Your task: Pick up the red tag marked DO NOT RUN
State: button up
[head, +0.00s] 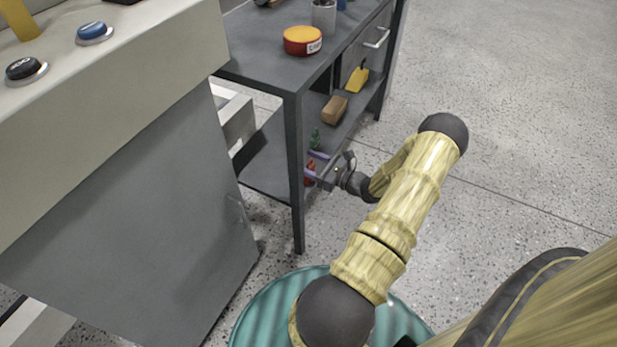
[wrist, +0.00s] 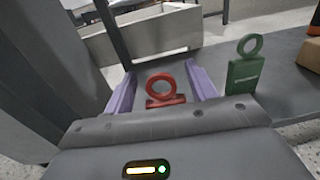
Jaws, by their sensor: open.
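The red tag (wrist: 164,88), with a ring on top, stands on the lower shelf; its lettering cannot be read. In the head view the red tag (head: 309,168) shows small near the shelf's front, partly behind a table leg and my gripper. My gripper (wrist: 163,84) is open, with one purple finger on each side of the red tag. It also shows in the head view (head: 313,164), reaching in over the lower shelf. I cannot tell whether a finger touches the tag.
A green tag (wrist: 244,72) stands just right of my gripper, also seen in the head view (head: 315,138). A brown block (head: 335,109) and a yellow item (head: 357,80) lie farther along the shelf (head: 262,165). A table leg (head: 295,190) stands close left.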

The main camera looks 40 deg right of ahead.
jog(key=shift+x, duration=0.8)
jog(key=shift+w, duration=0.1)
grip_shut()
jog(key=shift+r, duration=0.15)
notch_tip(320, 180, up, 10)
jog(key=p, duration=0.5)
